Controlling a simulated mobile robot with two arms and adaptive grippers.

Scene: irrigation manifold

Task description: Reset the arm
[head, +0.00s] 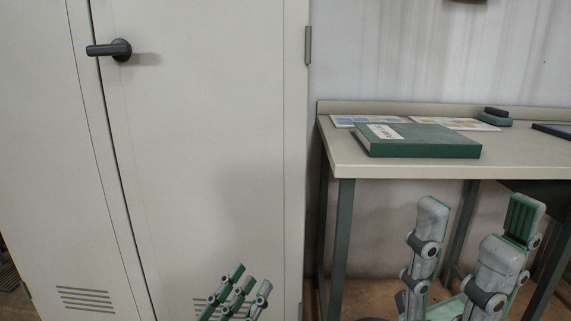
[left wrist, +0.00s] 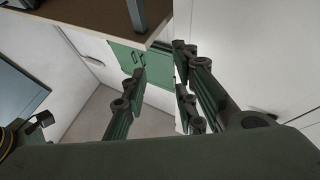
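My left gripper (head: 249,281) shows at the bottom of the head view, in front of the lower part of a pale cabinet. In the left wrist view the left gripper (left wrist: 160,73) has its fingers spread, with nothing between them. My right gripper (head: 478,211) is at the lower right of the head view, in front of the desk's open underside. Its fingers point up and stand well apart, with nothing seen between them. Neither gripper appears to touch the furniture.
The tall pale cabinet (head: 215,130) has a dark handle (head: 112,50) and is closed. The desk (head: 345,158) carries a green binder (head: 425,146), papers (head: 455,123) and a dark green stapler-like object (head: 496,117). A green cabinet (left wrist: 158,70) shows in the left wrist view.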

